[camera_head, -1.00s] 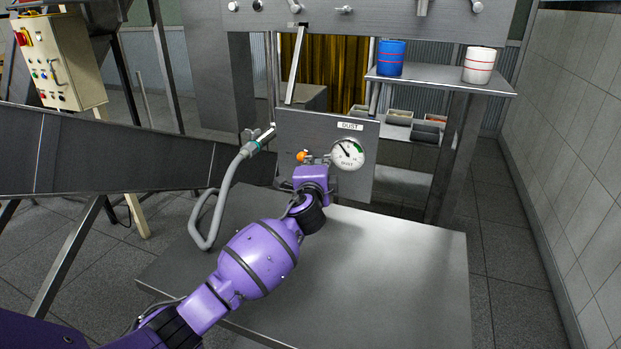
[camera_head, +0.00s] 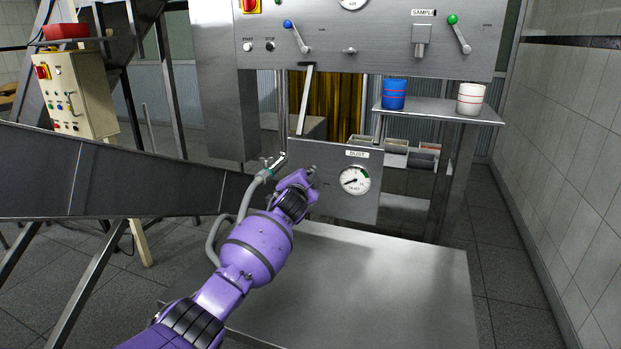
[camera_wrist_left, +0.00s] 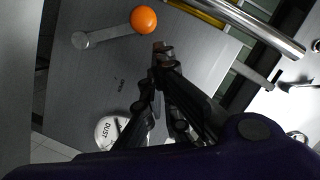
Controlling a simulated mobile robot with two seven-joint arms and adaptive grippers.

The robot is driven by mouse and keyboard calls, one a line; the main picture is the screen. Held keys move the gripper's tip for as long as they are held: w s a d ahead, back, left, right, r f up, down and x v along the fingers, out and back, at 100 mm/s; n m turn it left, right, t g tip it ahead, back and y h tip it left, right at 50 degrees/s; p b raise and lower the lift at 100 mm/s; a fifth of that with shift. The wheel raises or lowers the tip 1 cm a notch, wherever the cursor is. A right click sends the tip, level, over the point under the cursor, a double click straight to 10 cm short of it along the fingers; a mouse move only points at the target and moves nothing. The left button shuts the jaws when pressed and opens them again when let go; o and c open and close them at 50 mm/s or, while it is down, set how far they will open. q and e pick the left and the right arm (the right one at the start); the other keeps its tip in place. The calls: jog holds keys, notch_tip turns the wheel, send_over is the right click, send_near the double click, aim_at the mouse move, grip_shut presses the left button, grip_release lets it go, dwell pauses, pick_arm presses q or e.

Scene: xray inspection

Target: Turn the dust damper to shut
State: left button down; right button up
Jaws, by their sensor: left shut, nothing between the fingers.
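The dust panel (camera_head: 338,208) is a grey plate with a DUST label and a round white dust gauge (camera_head: 355,180). The gauge needle points to the lower left. In the left wrist view the damper lever is a grey arm (camera_wrist_left: 103,33) with an orange ball knob (camera_wrist_left: 144,19), and part of the gauge (camera_wrist_left: 108,130) shows below. In the head view my left gripper and wrist hide the lever. My left gripper (camera_head: 313,172) is in front of the panel, left of the gauge. Its closed, empty fingertips (camera_wrist_left: 162,50) appear just beside the knob; contact cannot be told. My right gripper is out of view.
A grey hose (camera_head: 245,195) and valve (camera_head: 268,167) are close left of my gripper. A dark chute (camera_head: 130,180) spans the left. A metal table (camera_head: 370,275) below is bare. A shelf (camera_head: 430,107) holds a blue cup (camera_head: 393,94) and a white cup (camera_head: 471,99).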

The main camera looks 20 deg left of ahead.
pick_arm(q)
jog(key=shift+s+a, duration=0.15)
jog(key=shift+a, duration=0.4)
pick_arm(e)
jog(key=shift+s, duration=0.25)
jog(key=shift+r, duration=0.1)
